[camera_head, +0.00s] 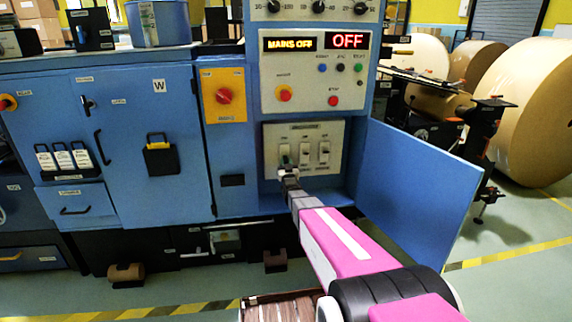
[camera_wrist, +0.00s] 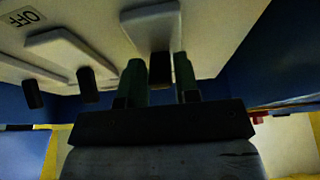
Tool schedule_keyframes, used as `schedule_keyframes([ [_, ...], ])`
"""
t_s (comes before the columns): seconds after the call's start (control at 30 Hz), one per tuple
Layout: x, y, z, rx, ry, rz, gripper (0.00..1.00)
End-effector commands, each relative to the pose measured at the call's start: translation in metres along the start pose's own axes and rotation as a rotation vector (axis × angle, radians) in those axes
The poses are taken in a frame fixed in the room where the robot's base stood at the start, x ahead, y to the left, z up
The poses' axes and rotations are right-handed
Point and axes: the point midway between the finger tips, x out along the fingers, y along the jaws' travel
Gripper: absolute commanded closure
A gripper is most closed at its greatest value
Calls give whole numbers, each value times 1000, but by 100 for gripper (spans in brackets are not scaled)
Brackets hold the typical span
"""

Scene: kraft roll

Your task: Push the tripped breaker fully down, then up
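The breaker panel (camera_head: 333,129) is a pale plate with three white breakers in a row, inside the open blue cabinet. My gripper (camera_head: 286,164) is at the leftmost breaker (camera_head: 284,147). In the wrist view, turned upside down, the breaker (camera_wrist: 150,25) has a black lever (camera_wrist: 160,70) between my two dark green fingers. The fingers are apart, one on each side of the lever; firm contact is not clear. The middle breaker (camera_head: 305,148) and right breaker (camera_head: 323,147) are clear of the gripper. The lever's exact height is hard to tell in the head view.
Above, a display (camera_head: 347,40) reads OFF and another (camera_head: 289,44) reads MAINS OFF. An orange plate with a red rotary switch (camera_head: 224,96) is to the left. The open blue door (camera_head: 415,190) stands close to the right of my arm.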

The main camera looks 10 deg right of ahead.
Motion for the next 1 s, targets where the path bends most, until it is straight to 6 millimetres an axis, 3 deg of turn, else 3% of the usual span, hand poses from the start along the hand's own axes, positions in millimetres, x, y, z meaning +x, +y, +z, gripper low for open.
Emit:
schedule_keyframes([
  [0.03,0,0,0,0,0,0,87],
  [0.07,0,0,0,0,0,0,97],
  [0.1,0,0,0,0,0,0,100],
  [0.53,-1,0,-6,0,-73,0,100],
  [1.0,3,0,-24,0,-453,0,100],
])
